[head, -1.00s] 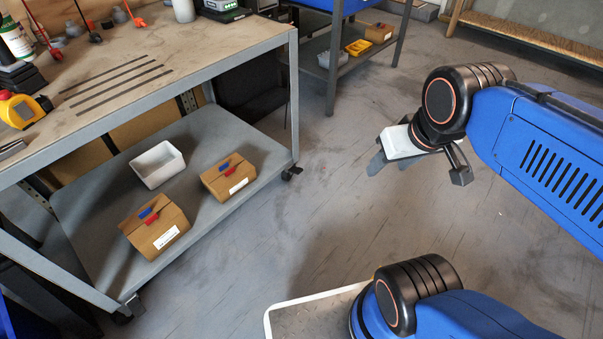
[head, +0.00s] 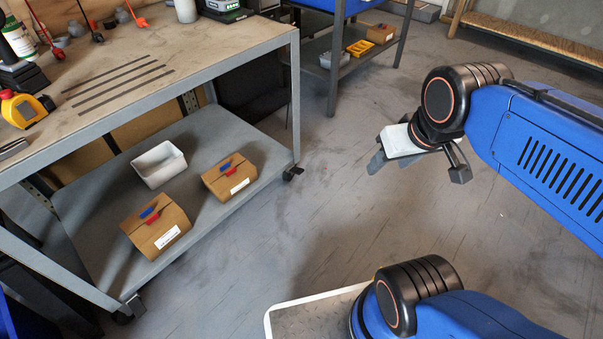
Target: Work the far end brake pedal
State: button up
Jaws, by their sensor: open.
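The grey workbench (head: 200,60) stands on casters at the left of the head view. Its far end caster (head: 289,174) is at the foot of the far right leg. A small dark brake pedal (head: 298,170) sticks out from it to the right; whether it is up or down is too small to tell. The near end caster (head: 123,318) has a similar grey pedal (head: 137,306). My gripper (head: 420,165) is open and empty, in the air over the floor, well to the right of the far caster and apart from it.
The lower shelf (head: 90,205) holds a white bin (head: 158,164) and two cardboard boxes (head: 155,224). Tools lie on the bench top. Another table (head: 333,65) stands behind, a wooden-edged bench (head: 520,35) at the back right. The floor (head: 300,225) between bench and arm is clear.

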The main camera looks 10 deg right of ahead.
jog(key=w+d+f+n+t+h, duration=0.15)
jog(key=w+d+f, duration=0.3)
jog(key=w, duration=0.95)
jog(key=w+d+f+n+t, duration=0.1)
jog(key=w+d+f+n, duration=0.35)
jog(key=w, duration=1.05)
jog(key=w+a+f+t+y, duration=0.1)
jog(key=w+f, duration=0.4)
jog(key=f, duration=0.3)
jog(key=w+a+f+t+y, duration=0.1)
jog(key=w+f, duration=0.5)
jog(key=f, duration=0.2)
jog(key=n+t+y, duration=0.1)
jog(key=t+y, duration=0.1)
jog(key=y, duration=0.5)
send_near(301, 172)
jog(key=x, duration=1.1)
jog(key=shift+w+d, duration=0.1)
